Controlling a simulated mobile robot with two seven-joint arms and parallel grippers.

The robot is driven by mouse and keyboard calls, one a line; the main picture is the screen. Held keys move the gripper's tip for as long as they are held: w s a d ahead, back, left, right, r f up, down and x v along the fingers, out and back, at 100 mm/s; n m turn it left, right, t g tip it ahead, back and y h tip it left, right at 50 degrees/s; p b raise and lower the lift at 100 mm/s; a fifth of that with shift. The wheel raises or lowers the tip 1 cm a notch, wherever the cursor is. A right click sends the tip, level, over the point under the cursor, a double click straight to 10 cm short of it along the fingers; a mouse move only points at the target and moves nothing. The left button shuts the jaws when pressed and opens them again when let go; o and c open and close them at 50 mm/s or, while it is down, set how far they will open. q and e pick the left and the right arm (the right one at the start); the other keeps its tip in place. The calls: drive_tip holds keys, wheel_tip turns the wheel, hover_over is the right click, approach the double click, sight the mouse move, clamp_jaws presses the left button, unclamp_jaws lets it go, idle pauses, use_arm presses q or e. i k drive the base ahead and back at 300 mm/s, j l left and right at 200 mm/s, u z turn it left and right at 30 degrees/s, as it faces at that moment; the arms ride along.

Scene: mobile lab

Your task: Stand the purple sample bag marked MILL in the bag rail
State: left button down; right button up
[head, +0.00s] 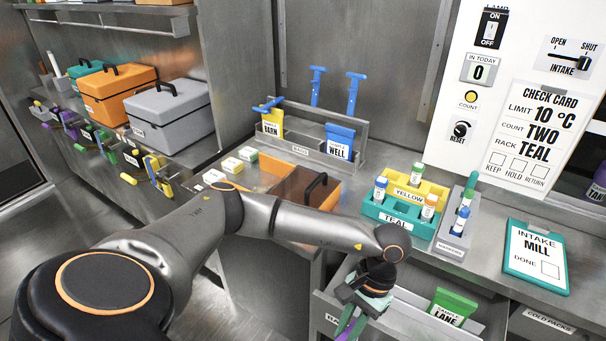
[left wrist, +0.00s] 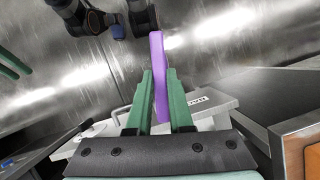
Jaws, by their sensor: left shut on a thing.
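The purple sample bag (left wrist: 158,75) is clamped between the green fingers of my left gripper (left wrist: 160,95) in the left wrist view, seen edge-on, so its marking is not readable. In the head view my left gripper (head: 352,322) points down over the open drawer at the bottom, with only a sliver of purple showing. The bag rail (head: 299,151) is a grey rack at the back of the bench. A yellow bag marked BARN (head: 272,122) stands at its left and a blue bag marked WELL (head: 340,142) at its right.
A green bag marked LANE (head: 452,307) is in the open drawer (head: 408,297). Teal and yellow vial racks (head: 398,213), a grey marker rack (head: 450,240) and the INTAKE MILL card (head: 537,258) are on the bench.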

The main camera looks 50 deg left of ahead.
sight(304, 153)
drive_tip(key=j+z, duration=0.1)
drive_tip(key=j, duration=0.35)
drive_tip(key=k+j+z, duration=0.1)
drive_tip(key=j, duration=0.35)
drive_tip(key=k+j+z, duration=0.1)
drive_tip(key=j, duration=0.4)
drive_tip(key=k+j+z, duration=0.15)
drive_tip(key=j, duration=0.25)
drive_tip(key=k+j+z, duration=0.1)
drive_tip(key=j, duration=0.35)
drive_tip(key=k+j+z, duration=0.1)
drive_tip(key=j, duration=0.35)
drive_tip(key=k+j+z, duration=0.1)
drive_tip(key=k+j, duration=0.15)
drive_tip(key=j, duration=0.15)
drive_tip(key=k+j+z, duration=0.1)
drive_tip(key=j, duration=0.25)
drive_tip(key=k+j, duration=0.05)
drive_tip(key=k, duration=0.05)
